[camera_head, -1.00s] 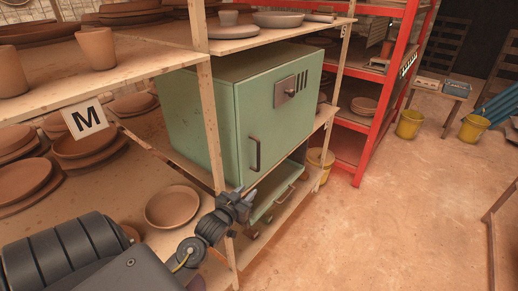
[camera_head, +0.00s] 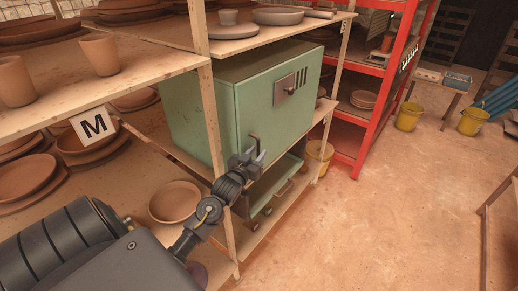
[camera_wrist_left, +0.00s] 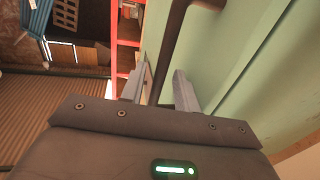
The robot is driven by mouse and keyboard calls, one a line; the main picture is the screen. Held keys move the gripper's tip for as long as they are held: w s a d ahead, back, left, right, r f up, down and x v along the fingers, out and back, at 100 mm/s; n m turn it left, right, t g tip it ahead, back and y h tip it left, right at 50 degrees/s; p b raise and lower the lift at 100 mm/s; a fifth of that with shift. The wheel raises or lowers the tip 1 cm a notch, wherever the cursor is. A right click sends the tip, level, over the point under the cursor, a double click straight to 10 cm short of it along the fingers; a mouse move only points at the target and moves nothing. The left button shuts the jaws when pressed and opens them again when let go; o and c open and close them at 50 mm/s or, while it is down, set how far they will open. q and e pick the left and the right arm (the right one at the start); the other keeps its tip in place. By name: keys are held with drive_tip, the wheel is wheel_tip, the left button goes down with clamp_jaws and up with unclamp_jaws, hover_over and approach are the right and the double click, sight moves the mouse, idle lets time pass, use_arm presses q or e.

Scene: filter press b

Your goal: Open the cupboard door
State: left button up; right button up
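The green cupboard (camera_head: 205,95) stands on the wooden shelf with its door (camera_head: 285,120) shut. A dark vertical bar handle (camera_head: 254,141) sits low on the door's left side. My left gripper (camera_head: 256,159) is at the lower part of the handle and hides some of it. In the left wrist view the handle (camera_wrist_left: 176,40) runs between the two fingers of my left gripper (camera_wrist_left: 163,90). The fingers are apart, with a gap beside the bar, so the gripper is open around it. My right gripper is not in view.
A wooden shelf post (camera_head: 212,120) stands just left of the door. Below is another green unit (camera_head: 278,190) with a handle. Clay bowls (camera_head: 174,202) fill the shelves at left. A red rack (camera_head: 385,90) stands to the right. The floor (camera_head: 400,200) in front is clear.

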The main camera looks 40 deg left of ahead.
use_arm(q)
drive_tip(key=shift+x, duration=0.85)
clamp_jaws()
